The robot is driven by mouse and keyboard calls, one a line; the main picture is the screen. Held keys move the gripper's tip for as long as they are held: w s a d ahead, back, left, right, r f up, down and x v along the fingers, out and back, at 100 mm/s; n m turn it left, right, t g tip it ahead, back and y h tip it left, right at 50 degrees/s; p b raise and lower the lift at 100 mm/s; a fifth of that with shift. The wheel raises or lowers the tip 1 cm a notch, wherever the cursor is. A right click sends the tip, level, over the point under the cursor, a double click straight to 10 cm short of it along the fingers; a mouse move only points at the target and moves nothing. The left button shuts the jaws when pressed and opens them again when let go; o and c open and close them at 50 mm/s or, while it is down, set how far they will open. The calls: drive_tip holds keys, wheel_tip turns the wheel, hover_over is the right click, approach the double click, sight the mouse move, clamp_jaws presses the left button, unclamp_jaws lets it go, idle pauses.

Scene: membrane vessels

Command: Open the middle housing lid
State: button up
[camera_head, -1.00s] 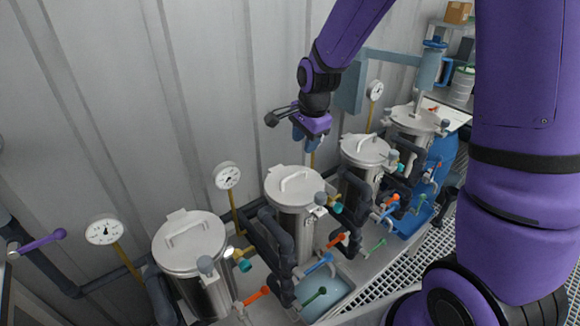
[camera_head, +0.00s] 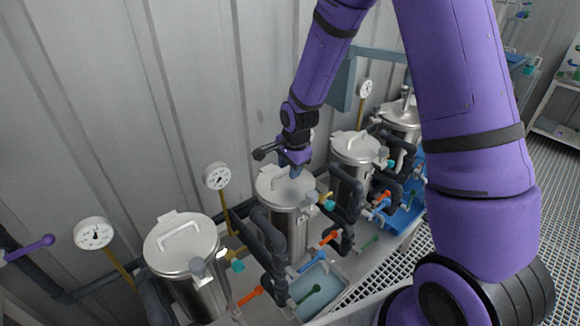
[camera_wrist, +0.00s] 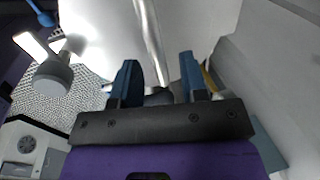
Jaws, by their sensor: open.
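Several steel vessels with pale round lids stand in a row in the head view. My gripper (camera_head: 293,172) is just above the lid (camera_head: 270,190) of the vessel second from the front, and partly hides that lid's handle. The lid is shut. In the wrist view, my gripper (camera_wrist: 158,75) is open, with its two blue fingers pointing at the lid. The pale handle bar (camera_wrist: 149,35) runs between the fingers; I cannot tell whether they touch it. A grey clamp knob (camera_wrist: 52,76) shows at the left; in the head view that clamp knob (camera_head: 311,197) is at the lid's right edge.
The front vessel's lid (camera_head: 183,244) and the third vessel's lid (camera_head: 355,147) are shut on either side. Dark pipes (camera_head: 268,240) and coloured valve levers run in front. Gauges, such as one (camera_head: 217,176), stand near the corrugated wall behind.

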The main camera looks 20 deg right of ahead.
clamp_jaws()
